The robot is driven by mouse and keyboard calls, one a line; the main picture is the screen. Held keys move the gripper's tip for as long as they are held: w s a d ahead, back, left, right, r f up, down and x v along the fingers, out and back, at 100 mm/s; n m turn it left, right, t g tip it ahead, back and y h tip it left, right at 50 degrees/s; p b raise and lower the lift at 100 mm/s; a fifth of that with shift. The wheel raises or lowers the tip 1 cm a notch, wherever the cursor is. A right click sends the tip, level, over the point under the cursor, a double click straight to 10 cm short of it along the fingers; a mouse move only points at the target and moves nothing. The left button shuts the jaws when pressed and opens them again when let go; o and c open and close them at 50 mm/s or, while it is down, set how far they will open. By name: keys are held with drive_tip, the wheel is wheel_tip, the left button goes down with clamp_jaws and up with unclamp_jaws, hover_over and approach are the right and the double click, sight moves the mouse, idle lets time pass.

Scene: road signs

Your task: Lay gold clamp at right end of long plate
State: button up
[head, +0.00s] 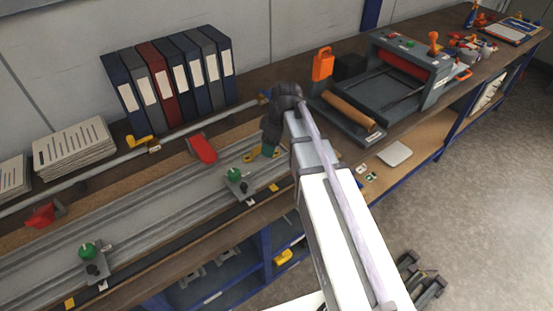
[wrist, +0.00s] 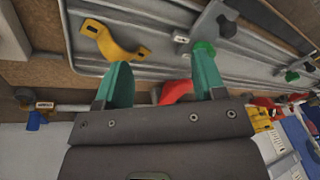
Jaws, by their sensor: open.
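The long grey plate (head: 150,207) runs along the bench from lower left to the middle; its right end also shows in the wrist view (wrist: 165,50). The gold clamp (wrist: 112,42), a bent strip with holes, lies on the plate near that right end. In the head view the gold clamp (head: 249,158) is partly hidden by my gripper (head: 269,150). In the wrist view my gripper (wrist: 163,78) has its teal fingers apart with nothing held between them. The gold clamp is just beyond the left finger, apart from it as seen.
Green-knobbed clamps (head: 235,175) (head: 89,252) sit along the plate's front edge. A red piece (head: 202,148) is at its back edge, near a long rail (head: 115,158). Binders (head: 170,82) stand behind. A roller machine (head: 400,85) stands at right.

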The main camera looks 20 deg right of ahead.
drive_tip(key=s+a+m+h, duration=0.2)
drive_tip(key=s+m, duration=0.8)
drive_tip(key=s, duration=0.3)
drive_tip(key=shift+s+a+f+h, duration=0.2)
drive_tip(key=shift+s+h, duration=0.2)
